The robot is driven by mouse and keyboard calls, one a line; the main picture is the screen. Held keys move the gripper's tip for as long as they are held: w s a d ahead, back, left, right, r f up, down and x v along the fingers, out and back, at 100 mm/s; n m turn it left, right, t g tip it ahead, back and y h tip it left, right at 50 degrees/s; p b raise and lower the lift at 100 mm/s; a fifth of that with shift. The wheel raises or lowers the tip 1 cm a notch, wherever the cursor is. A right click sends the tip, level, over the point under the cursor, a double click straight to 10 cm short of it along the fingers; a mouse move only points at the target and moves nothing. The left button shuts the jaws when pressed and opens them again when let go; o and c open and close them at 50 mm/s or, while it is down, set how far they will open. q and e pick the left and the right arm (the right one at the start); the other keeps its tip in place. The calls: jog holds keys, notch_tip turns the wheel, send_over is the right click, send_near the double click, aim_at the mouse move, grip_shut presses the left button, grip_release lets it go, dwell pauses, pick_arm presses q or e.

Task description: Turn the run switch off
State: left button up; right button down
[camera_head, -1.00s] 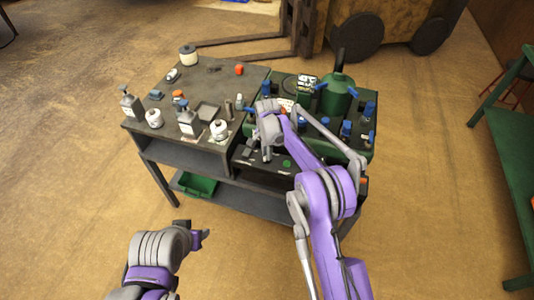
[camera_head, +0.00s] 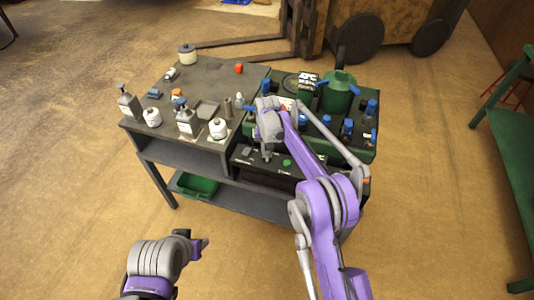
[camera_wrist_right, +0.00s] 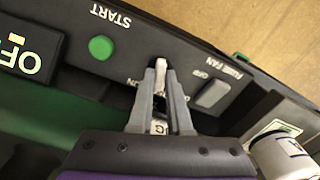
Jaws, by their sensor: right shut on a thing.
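The run switch (camera_wrist_right: 160,66) is a small pale lever on the dark control panel in the right wrist view. Lettering that seems to read ON is partly hidden beside it. My right gripper (camera_wrist_right: 161,80) has its fingertips closed around the lever. In the head view my right gripper (camera_head: 267,156) is at the panel on the front of the green machine, and the lever is too small to make out there. My left gripper (camera_head: 203,244) is low in front of the bench, away from everything; its jaws are unclear.
A green START button (camera_wrist_right: 101,47) and a grey FUME FAN switch (camera_wrist_right: 213,93) marked OFF flank the lever. A black sign (camera_wrist_right: 28,48) is at left. Bottles (camera_head: 187,122) and jars stand on the bench (camera_head: 215,75). Behind the panel are blue-topped parts and a green tank (camera_head: 338,95).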

aim_at(267, 155)
jog(key=shift+n, duration=1.2)
jog(key=c, duration=0.9)
grip_release()
jog(key=shift+o, duration=0.2)
notch_tip(267, 155, up, 11)
